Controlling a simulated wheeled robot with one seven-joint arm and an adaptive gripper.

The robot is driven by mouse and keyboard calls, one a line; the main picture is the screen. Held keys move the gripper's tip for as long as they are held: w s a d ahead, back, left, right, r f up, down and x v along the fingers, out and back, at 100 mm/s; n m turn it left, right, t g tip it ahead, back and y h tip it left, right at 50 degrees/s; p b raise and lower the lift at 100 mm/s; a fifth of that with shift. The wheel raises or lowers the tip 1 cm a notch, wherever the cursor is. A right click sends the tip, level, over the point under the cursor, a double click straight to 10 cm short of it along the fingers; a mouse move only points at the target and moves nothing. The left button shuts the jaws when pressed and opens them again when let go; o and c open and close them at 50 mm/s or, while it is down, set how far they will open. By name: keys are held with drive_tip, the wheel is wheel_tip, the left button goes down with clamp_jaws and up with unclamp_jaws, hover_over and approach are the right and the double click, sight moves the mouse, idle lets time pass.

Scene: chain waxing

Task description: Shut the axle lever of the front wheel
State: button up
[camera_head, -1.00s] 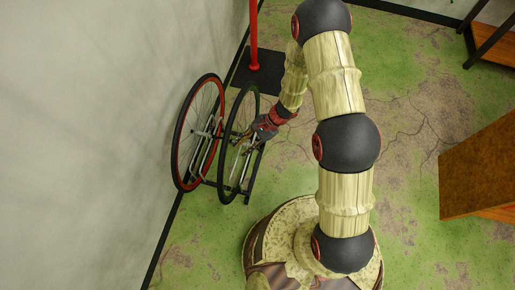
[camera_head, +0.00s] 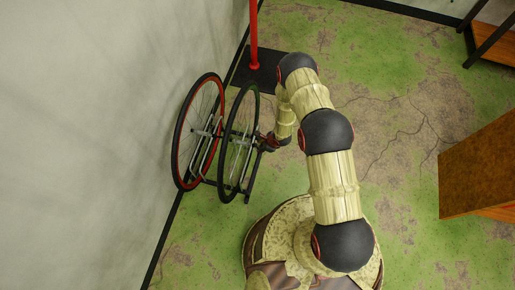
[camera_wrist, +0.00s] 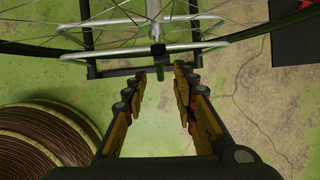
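Two spoked wheels stand side by side in the head view, a red-rimmed wheel (camera_head: 176,150) nearer the wall and a dark-rimmed wheel (camera_head: 222,170) on the right. The frames do not label which is the front wheel. My gripper (camera_head: 259,143) is just right of the dark-rimmed wheel, low, near hub height. In the wrist view my gripper (camera_wrist: 160,72) is open, its two fingers apart with nothing between them. An axle end (camera_wrist: 157,50) with a dark part and a small greenish tip shows just beyond the fingertips. I cannot tell whether this is the lever, or its position.
A metal rack (camera_wrist: 210,43) holds the wheel. A red pole (camera_head: 253,40) on a black base plate (camera_head: 264,78) stands behind. The grey wall (camera_head: 90,130) is close on the left. Brown wooden furniture (camera_head: 480,170) is at the right. Green floor between is clear.

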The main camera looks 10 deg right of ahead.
drive_tip(key=b+x, duration=0.1)
drive_tip(key=x, duration=0.5)
drive_tip(key=shift+w+a+f+b, duration=0.1)
drive_tip(key=shift+f+b, duration=0.1)
drive_tip(key=shift+b, duration=0.2)
drive_tip(key=shift+c, duration=1.1)
clamp_jaws()
